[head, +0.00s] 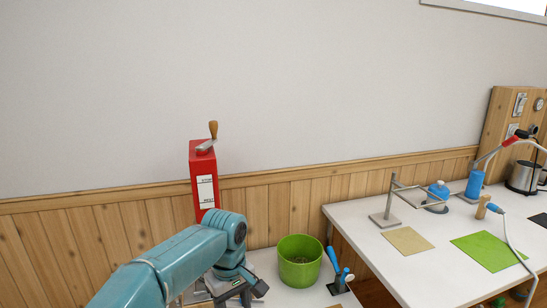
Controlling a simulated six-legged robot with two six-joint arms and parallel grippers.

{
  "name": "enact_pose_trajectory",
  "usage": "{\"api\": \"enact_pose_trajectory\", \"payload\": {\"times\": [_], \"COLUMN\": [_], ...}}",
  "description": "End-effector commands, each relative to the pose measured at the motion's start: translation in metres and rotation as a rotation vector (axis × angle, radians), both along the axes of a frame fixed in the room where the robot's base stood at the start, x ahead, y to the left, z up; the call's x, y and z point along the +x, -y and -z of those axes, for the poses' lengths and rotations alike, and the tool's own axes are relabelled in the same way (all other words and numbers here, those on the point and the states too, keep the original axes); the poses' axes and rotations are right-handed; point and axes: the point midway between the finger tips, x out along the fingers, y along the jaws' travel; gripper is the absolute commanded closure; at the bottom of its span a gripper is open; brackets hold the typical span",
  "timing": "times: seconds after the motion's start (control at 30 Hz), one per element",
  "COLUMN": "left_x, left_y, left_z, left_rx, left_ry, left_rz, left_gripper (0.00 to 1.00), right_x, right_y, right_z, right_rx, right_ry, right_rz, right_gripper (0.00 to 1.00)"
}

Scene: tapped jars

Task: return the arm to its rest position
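My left arm (180,262), teal, comes in from the bottom left and bends down at its elbow. My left gripper (240,292) is dark and points down near the bottom edge, just left of the green pot. Its fingertips are small and partly hidden, so I cannot tell whether it is open or shut or holds anything. My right arm and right gripper are not in view.
A red box with a crank (202,178) stands behind my arm. A green pot (300,262) and a blue-handled tool (336,268) are close on the right. The white table (425,270) bears a metal stand (385,218), blue jars and a green mat (488,252).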

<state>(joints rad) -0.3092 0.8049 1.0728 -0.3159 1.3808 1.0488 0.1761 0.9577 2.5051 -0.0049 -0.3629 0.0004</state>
Motion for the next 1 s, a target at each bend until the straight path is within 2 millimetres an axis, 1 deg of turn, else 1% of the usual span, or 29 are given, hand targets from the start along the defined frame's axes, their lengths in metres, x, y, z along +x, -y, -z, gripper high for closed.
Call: {"api": "enact_pose_trajectory", "payload": {"times": [0.03, 0.17, 0.27, 0.3, 0.37, 0.4, 0.47, 0.5, 0.57, 0.6, 0.67, 0.7, 0.77, 0.8, 0.83, 0.9, 1.0], "left_x": [0.000, -0.003, -0.010, -0.015, -0.024, -0.033, -0.048, -0.062, -0.089, -0.111, -0.146, -0.169, -0.200, -0.219, -0.231, -0.253, -0.271], "left_y": [-0.001, -0.001, -0.001, -0.002, -0.003, -0.003, -0.005, -0.006, -0.009, -0.011, -0.015, -0.018, -0.022, -0.024, -0.026, -0.029, -0.033], "left_z": [0.012, 0.048, 0.078, 0.091, 0.111, 0.125, 0.146, 0.162, 0.185, 0.199, 0.216, 0.224, 0.230, 0.232, 0.232, 0.232, 0.230], "left_rx": [-0.011, -0.052, -0.091, -0.106, -0.133, -0.153, -0.186, -0.210, -0.249, -0.273, -0.303, -0.315, -0.323, -0.325, -0.324, -0.317, -0.309], "left_ry": [-0.007, -0.012, -0.012, -0.014, -0.013, -0.013, -0.008, -0.004, 0.007, 0.019, 0.040, 0.056, 0.078, 0.090, 0.098, 0.113, 0.126], "left_rz": [0.025, 0.100, 0.158, 0.181, 0.215, 0.240, 0.276, 0.299, 0.336, 0.359, 0.387, 0.402, 0.421, 0.433, 0.440, 0.456, 0.470], "left_gripper": [0.47, 0.47, 0.47, 0.47, 0.47, 0.47, 0.47, 0.47, 0.47, 0.47, 0.47, 0.47, 0.47, 0.47, 0.47, 0.47, 0.47], "right_x": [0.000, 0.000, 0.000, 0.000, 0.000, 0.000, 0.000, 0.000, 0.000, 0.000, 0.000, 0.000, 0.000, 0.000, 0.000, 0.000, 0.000], "right_y": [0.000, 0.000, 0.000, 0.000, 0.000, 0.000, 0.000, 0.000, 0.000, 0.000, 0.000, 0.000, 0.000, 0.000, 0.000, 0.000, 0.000], "right_z": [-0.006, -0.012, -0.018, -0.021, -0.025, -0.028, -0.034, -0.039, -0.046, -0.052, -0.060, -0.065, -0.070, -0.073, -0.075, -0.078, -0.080], "right_rx": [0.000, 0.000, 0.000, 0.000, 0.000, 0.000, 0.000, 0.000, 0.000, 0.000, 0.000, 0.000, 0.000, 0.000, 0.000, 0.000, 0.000], "right_ry": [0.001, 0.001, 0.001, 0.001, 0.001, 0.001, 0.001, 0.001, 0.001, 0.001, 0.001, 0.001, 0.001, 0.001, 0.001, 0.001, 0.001], "right_rz": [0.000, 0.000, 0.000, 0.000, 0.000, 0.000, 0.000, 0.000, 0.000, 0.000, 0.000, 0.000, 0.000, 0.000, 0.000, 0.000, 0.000], "right_gripper": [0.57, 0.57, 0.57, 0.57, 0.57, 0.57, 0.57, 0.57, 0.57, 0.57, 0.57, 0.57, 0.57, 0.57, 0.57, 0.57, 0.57]}}
